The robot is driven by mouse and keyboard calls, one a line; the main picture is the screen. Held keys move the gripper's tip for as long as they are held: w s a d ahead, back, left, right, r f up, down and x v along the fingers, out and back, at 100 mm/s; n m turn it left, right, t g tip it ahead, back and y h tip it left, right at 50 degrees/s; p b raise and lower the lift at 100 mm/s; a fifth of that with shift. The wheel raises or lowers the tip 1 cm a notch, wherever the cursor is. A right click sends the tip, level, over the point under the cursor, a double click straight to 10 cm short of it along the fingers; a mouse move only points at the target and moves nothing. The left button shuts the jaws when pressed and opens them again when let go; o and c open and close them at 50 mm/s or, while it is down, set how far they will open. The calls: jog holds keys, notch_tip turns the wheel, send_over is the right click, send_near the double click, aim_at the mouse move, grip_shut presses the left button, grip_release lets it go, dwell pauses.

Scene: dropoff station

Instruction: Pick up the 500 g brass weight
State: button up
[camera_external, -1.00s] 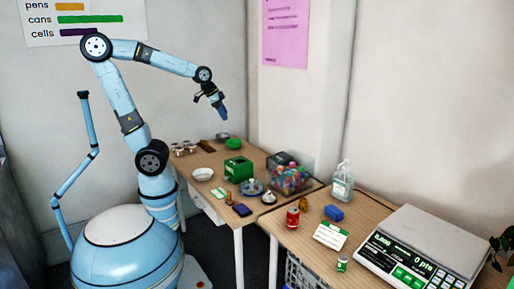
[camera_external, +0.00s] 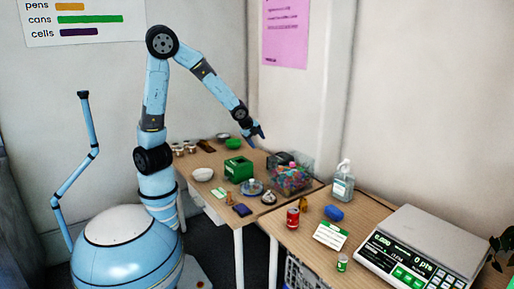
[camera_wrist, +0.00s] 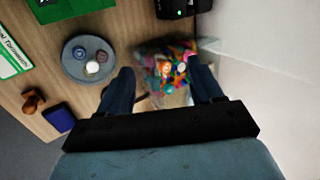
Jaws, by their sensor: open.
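A small brass-coloured piece (camera_external: 304,204) stands on the right-hand table, just behind the red can, and is probably the brass weight. It is too small to read any marking. My gripper (camera_external: 258,135) hangs high above the back of the left table, well behind and to the left of that piece. In the wrist view my gripper (camera_wrist: 162,82) is open, with its two fingers apart and nothing held between them. The brass-coloured piece does not show clearly in the wrist view.
Below my fingers is a clear bin of colourful items (camera_wrist: 180,88). A round plate (camera_wrist: 70,72) and a brown stamp-like piece (camera_wrist: 33,101) lie left of it. The red can (camera_external: 292,218), blue object (camera_external: 333,213), bottle (camera_external: 343,182) and scale (camera_external: 424,232) stand on the right table.

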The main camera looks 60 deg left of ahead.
jog(key=w+d+r+m+t, duration=0.3)
jog(key=d+r+m+t, duration=0.3)
jog(key=d+m, duration=0.55)
jog(key=s+d+r+m+t+h, duration=0.25)
jog(key=s+d+r+m, duration=0.25)
jog(key=d+r, duration=0.3)
jog(key=s+d+r+m+t+h, duration=0.2)
jog(key=s+d+r+m+h, duration=0.3)
jog(key=d+r, duration=0.3)
jog(key=y, duration=0.1)
send_near(303, 205)
jog(key=shift+s+a+r+m, duration=0.1)
jog(key=shift+a+r+m, duration=0.25)
jog(key=shift+a+r, duration=0.7)
jog(key=shift+w+d, duration=0.15)
jog(key=shift+w, duration=0.1)
jog(key=x, duration=0.8)
jog(key=shift+w+f, duration=0.1)
jog(key=shift+x, duration=2.55)
jog(key=shift+f, duration=0.15)
